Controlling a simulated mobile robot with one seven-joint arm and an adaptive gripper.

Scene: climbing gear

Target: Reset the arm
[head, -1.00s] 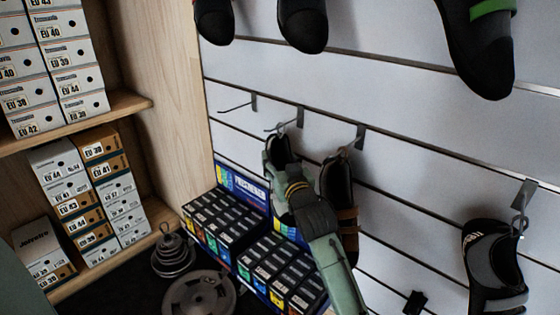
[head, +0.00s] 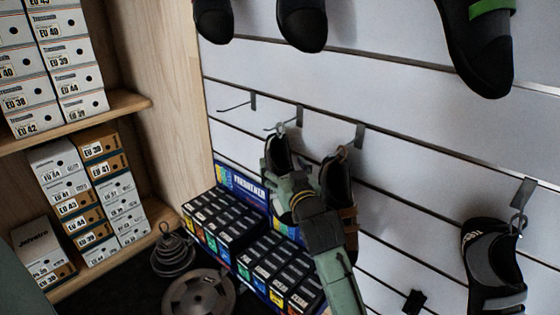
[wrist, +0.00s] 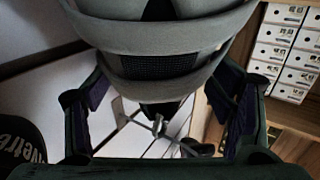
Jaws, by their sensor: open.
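My gripper (head: 286,188) is at the lower end of a dark climbing shoe (head: 277,149) that hangs on a wall hook (head: 281,127). The gripper covers part of that shoe in the head view. In the wrist view my gripper (wrist: 158,88) has its two fingers wide apart. A shoe with grey straps (wrist: 165,62) fills the space between and above them, with no finger seen pressing on it. My green arm (head: 338,275) reaches up from the bottom of the head view.
A second shoe (head: 338,185) hangs just right of my gripper, close to the arm. Boxed freshener (head: 240,235) stands below. A strapped shoe (head: 493,270) hangs at the lower right. Shoe boxes (head: 62,185) fill shelves at the left. An empty hook (head: 240,105) juts from the wall.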

